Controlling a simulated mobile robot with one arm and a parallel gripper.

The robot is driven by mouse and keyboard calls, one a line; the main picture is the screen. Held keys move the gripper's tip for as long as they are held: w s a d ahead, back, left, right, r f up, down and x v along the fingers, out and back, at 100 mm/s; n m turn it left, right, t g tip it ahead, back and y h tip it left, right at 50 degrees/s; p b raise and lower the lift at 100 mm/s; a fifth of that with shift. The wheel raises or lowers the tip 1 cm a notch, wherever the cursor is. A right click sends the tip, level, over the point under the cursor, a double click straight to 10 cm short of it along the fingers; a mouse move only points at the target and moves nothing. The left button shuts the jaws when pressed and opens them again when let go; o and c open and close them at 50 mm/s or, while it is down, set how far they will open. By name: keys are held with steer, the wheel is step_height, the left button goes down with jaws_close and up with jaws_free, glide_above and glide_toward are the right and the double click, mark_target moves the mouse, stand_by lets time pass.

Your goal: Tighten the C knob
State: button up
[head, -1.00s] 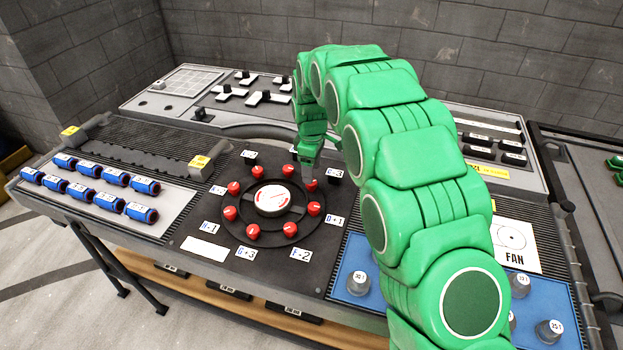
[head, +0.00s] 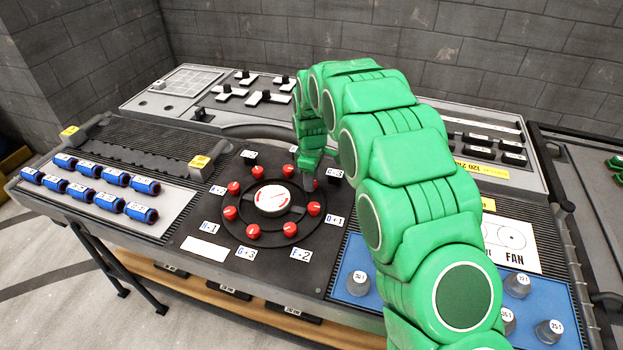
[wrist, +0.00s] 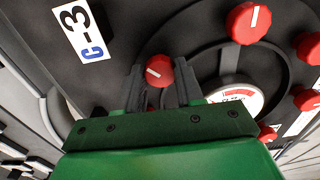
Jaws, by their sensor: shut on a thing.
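The C knob (wrist: 159,70) is red with a white pointer line and sits between the two grey fingers of my gripper (wrist: 159,84) in the wrist view. My gripper is shut on it. The white label C-3 (wrist: 82,32) lies beside it, and this label (head: 335,172) also shows in the head view. There my gripper (head: 308,178) reaches down to the upper right of the ring of knobs and hides most of the C knob.
Other red knobs (head: 313,208) sit around the round dial (head: 272,199) on the dark ring. Another knob (wrist: 248,22) is close to the gripper in the wrist view. Blue cylinders (head: 140,212) lie at left; grey knobs (head: 359,283) stand on a blue panel at right.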

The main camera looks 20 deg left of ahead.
steer(key=shift+m, duration=0.3)
steer(key=m, duration=0.3)
steer(key=shift+m, duration=0.3)
steer(key=m, duration=0.4)
steer(key=shift+m, duration=0.3)
steer(key=m, duration=0.4)
steer(key=shift+m, duration=2.5)
steer(key=o, duration=1)
steer(key=shift+o, duration=0.2)
